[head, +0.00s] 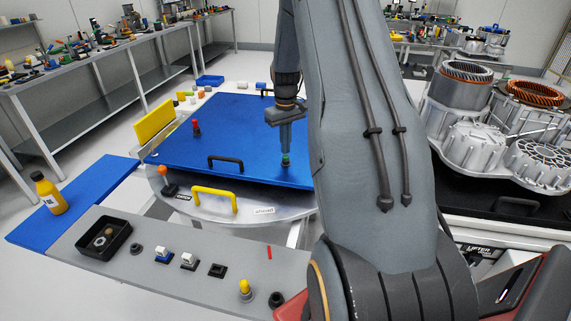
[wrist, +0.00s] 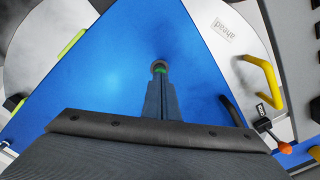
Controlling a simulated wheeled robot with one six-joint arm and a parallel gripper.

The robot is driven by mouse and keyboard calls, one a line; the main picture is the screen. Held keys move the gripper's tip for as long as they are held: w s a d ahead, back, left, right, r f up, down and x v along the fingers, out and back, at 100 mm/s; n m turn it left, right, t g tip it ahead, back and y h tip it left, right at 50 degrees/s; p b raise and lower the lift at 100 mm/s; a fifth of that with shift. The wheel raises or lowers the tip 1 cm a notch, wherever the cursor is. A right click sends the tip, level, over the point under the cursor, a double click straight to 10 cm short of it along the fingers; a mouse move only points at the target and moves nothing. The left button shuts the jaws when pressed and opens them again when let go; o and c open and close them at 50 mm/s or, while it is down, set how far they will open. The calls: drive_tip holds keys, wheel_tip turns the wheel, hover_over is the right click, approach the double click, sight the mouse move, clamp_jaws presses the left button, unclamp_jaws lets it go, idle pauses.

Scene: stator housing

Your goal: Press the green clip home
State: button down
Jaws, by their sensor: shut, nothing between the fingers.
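The green clip (head: 286,160) stands on the blue board (head: 235,135), near its right side, with a dark base under it. My gripper (head: 286,149) points down with its fingers shut, directly over the clip. Its tips are at the clip's top; I cannot tell whether they touch it or how deep the clip sits. In the wrist view the shut fingers (wrist: 160,85) reach toward the green clip (wrist: 160,69), which shows only as a green patch and dark ring at their tips. A red clip (head: 196,127) stands upright on the board's left part.
The board has a black handle (head: 225,161) at its front; a yellow handle (head: 214,197) is on the round grey table below. A yellow block (head: 154,122) stands at the left edge. A grey panel (head: 180,285) with a black tray and buttons lies in front. Motor housings (head: 480,120) stand right.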

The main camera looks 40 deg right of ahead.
drive_tip(key=shift+f, duration=0.8)
idle(0.9)
drive_tip(key=shift+r, duration=0.1)
drive_tip(key=shift+r+p, duration=1.15)
drive_tip(key=shift+r, duration=1.35)
wheel_tip(320, 180, up, 8)
drive_tip(key=b, duration=0.2)
drive_tip(key=shift+f+b, duration=0.15)
drive_tip(key=shift+b, duration=0.25)
